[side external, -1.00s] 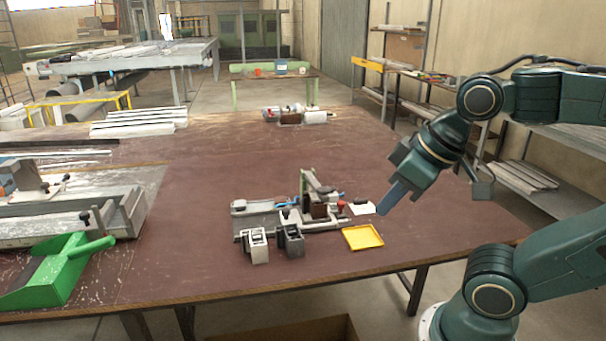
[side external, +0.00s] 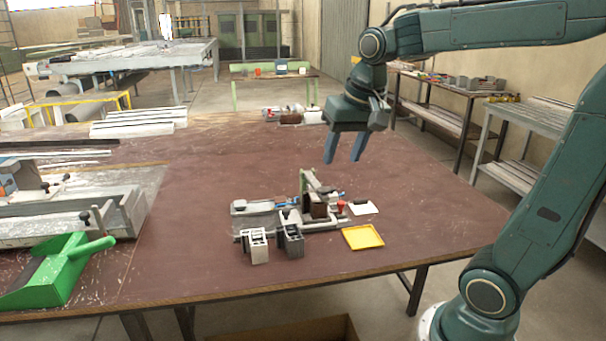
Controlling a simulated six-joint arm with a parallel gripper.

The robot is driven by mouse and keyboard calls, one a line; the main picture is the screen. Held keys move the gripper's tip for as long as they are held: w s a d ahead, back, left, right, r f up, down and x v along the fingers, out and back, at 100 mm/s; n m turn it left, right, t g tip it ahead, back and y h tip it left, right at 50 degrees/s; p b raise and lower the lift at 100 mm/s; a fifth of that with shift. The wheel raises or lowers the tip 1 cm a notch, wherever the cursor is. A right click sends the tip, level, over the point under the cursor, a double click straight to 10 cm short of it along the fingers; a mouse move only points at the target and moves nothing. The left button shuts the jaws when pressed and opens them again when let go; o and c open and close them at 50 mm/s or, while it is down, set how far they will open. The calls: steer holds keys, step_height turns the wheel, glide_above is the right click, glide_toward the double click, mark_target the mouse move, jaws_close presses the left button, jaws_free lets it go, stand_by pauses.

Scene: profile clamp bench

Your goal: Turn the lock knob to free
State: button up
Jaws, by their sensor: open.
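The clamp fixture (side external: 268,221) sits on the brown table, with a green upright post (side external: 303,182), a brown block (side external: 319,210) and blue parts on it. A small red knob (side external: 341,206) shows at its right end; I cannot tell whether it is the lock knob, and its setting is too small to read. My gripper (side external: 343,161) is open and empty. It points down in the air, above and a little right of the fixture, apart from it.
A yellow tray (side external: 362,237) and a white card (side external: 363,208) lie right of the fixture. Two grey profile blocks (side external: 258,246) stand in front of it. A green dustpan (side external: 55,268) and a machine bed (side external: 75,212) are at the left. The table behind the fixture is largely clear.

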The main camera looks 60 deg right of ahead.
steer(key=w+d+f+m+g, duration=0.1)
steer(key=w+d+f+m, duration=0.1)
steer(key=w+d+m, duration=0.3)
steer(key=w+d+f+m+g, duration=0.1)
steer(key=w+d+f, duration=0.1)
steer(key=w+d, duration=0.35)
steer(key=m+g, duration=0.1)
steer(key=m, duration=0.4)
glide_above(341, 202)
step_height(341, 202, down, 8)
steer(key=shift+f+y, duration=0.2)
steer(key=shift+y, duration=0.2)
steer(key=shift+f, duration=0.15)
step_height(341, 202, down, 14)
steer(key=shift+r, duration=0.25)
jaws_close()
